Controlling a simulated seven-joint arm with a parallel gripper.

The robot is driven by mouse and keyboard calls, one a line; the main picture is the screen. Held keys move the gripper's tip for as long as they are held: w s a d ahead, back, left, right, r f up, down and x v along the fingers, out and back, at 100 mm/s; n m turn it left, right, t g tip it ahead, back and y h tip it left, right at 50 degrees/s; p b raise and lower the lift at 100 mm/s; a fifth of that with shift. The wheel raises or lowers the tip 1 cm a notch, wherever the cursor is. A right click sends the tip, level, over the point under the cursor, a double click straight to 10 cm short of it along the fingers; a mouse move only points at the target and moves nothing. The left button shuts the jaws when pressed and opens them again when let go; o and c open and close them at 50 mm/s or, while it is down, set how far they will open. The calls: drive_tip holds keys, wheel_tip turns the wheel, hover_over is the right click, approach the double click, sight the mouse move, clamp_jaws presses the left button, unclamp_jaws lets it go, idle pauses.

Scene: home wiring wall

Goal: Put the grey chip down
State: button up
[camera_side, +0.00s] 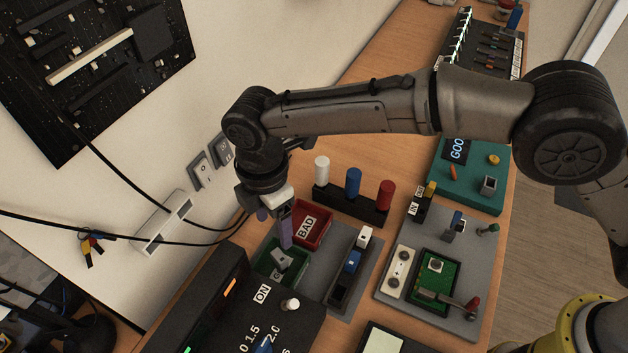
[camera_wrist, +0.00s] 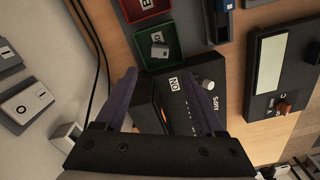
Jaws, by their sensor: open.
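The grey chip (camera_side: 283,257) lies tilted in the small green bin (camera_side: 263,268), partly over the bin's label. It also shows in the wrist view (camera_wrist: 159,50), inside the green bin (camera_wrist: 178,36) near the top. My gripper (camera_side: 275,229) has purple fingers and hangs just above the green bin, beside the red bin. In the wrist view my gripper (camera_wrist: 158,74) has its fingers spread apart with nothing between them. The chip lies beyond the fingertips in that view.
The red bin (camera_side: 324,234) marked BAD adjoins the green bin. A black box (camera_side: 275,327) with an ON label and a knob stands in front. A rack with white, blue and red cylinders (camera_side: 352,204) stands behind. Black cables (camera_side: 120,178) run along the wall at left.

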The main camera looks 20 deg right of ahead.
drive_tip(key=d+r+m+t+y, duration=0.1)
drive_tip(key=d+r+m, duration=0.4)
drive_tip(key=d+r, duration=0.6)
drive_tip(key=d+r+m+t, duration=0.1)
drive_tip(key=d+r+m, duration=0.5)
drive_tip(key=d, duration=0.9)
drive_tip(key=s+d+r+m+t, duration=0.25)
drive_tip(key=s+d+m, duration=0.35)
drive_tip(key=s+d, duration=0.55)
drive_tip(key=s+d+f+m+t+h, duration=0.1)
drive_tip(key=s+d+f+m, duration=0.2)
drive_tip(key=s+d+m, duration=0.2)
drive_tip(key=s+d, duration=0.2)
drive_tip(key=s, duration=0.1)
drive_tip(key=shift+d+f, duration=0.35)
drive_tip(key=shift+f, duration=0.05)
drive_tip(key=shift+s, duration=0.1)
